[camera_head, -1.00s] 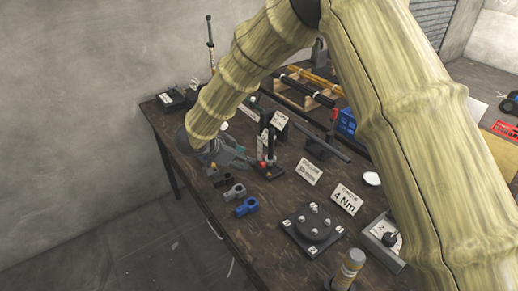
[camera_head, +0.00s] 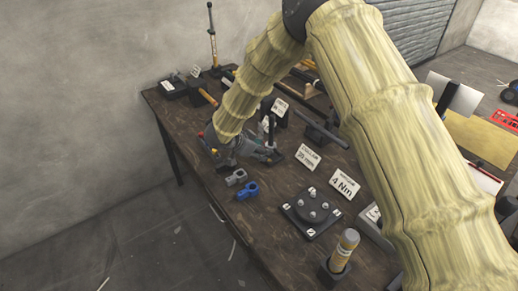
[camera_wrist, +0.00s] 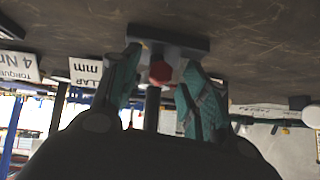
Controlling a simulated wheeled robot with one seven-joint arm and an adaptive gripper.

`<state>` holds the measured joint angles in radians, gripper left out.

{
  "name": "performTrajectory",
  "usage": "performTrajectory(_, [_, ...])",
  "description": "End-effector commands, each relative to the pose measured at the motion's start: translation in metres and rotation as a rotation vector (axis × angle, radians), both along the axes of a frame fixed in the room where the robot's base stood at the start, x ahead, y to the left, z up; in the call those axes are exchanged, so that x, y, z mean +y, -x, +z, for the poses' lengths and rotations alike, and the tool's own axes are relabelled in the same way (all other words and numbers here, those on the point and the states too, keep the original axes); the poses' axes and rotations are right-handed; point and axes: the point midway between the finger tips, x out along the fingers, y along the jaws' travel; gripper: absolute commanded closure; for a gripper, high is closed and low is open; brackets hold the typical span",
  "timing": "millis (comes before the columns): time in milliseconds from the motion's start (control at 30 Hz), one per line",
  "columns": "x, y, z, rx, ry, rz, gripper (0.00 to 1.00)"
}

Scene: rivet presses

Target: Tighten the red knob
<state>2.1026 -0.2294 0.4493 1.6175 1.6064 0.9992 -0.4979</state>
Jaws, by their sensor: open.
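The red knob (camera_wrist: 160,72) shows in the wrist view on a dark stand with a flat base (camera_wrist: 180,42) and an upright post. My gripper (camera_wrist: 159,62) is open, its two teal fingers on either side of the knob, with visible gaps at both sides. In the head view my gripper (camera_head: 252,149) is at the stand, low over the table, and hides the knob. The dark post of the stand (camera_head: 271,128) shows beside the fingers.
A grey collar (camera_head: 236,177) and a blue collar (camera_head: 248,190) lie near the table's front edge. Label cards (camera_head: 307,157), a "4 Nm" card (camera_head: 344,185), a bolted plate (camera_head: 311,212) and a yellow-banded cylinder (camera_head: 343,252) stand to the right.

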Motion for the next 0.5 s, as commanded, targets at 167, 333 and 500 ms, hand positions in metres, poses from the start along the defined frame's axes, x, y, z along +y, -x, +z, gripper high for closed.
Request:
performTrajectory(167, [-0.0006,-0.0035,-0.0040,0.003,0.000,0.000,0.55])
performTrajectory(333, [-0.0003,-0.0038,-0.0043,0.004,-0.001,0.000,0.66])
performTrajectory(500, [-0.0001,-0.0037,-0.0038,0.003,0.000,0.000,0.97])
